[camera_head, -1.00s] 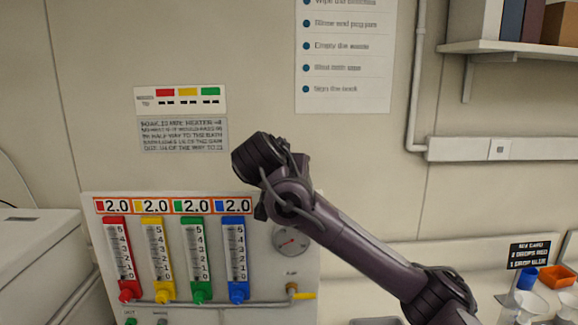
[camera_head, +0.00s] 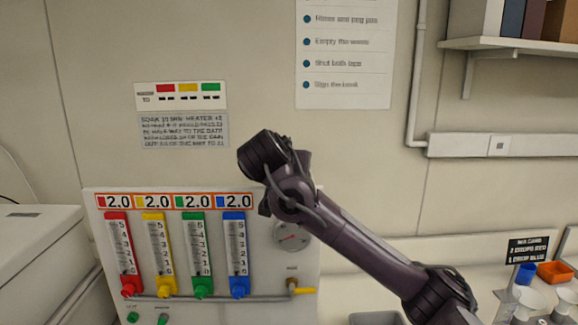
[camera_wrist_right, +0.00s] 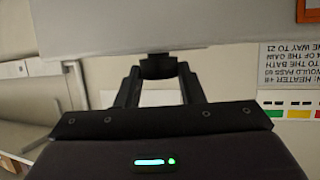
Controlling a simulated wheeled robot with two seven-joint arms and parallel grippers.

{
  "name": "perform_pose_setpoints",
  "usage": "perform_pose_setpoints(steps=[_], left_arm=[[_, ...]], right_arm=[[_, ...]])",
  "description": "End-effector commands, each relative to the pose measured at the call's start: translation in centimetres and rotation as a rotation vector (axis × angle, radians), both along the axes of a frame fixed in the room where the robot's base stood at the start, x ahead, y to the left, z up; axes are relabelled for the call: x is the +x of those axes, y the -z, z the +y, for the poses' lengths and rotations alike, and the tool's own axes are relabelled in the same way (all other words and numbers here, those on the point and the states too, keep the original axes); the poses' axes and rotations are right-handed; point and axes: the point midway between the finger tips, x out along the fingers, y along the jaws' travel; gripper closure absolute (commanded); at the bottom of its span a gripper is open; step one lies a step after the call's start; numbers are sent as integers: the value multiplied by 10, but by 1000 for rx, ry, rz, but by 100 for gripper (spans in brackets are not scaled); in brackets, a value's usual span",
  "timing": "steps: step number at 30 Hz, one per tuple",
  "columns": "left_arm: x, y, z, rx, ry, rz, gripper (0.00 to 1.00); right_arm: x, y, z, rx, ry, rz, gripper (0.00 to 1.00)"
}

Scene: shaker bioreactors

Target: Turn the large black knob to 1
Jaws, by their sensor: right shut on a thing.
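In the right wrist view my right gripper (camera_wrist_right: 158,75) reaches up to a pale panel surface, its two fingers shut on a small dark piece, seemingly the large black knob (camera_wrist_right: 158,64). The fingers cover its sides, and no dial marks or pointer show, so its setting cannot be read. In the head view my right arm comes in from the right and crosses in front of the upper right of the white panel (camera_head: 265,278). The gripper and the knob are hidden there behind the arm. My left gripper is out of view.
The panel carries red (camera_head: 117,250), yellow (camera_head: 158,250), green (camera_head: 197,250) and blue (camera_head: 236,250) gauge tubes, each labelled 2.0. A round dial (camera_head: 291,236) sits right of them. Cups and bins (camera_head: 555,273) stand at the far right.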

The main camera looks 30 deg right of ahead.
Motion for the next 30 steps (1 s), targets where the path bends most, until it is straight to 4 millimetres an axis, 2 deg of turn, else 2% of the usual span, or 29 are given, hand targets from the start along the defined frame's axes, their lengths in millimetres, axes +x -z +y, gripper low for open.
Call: perform_pose_setpoints(steps=[12, 30], left_arm=[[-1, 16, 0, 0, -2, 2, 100], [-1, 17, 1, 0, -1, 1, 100]], right_arm=[[-2, 3, -1, 10, -244, -4, 88], [-4, 1, -6, 7, -608, -5, 88]])
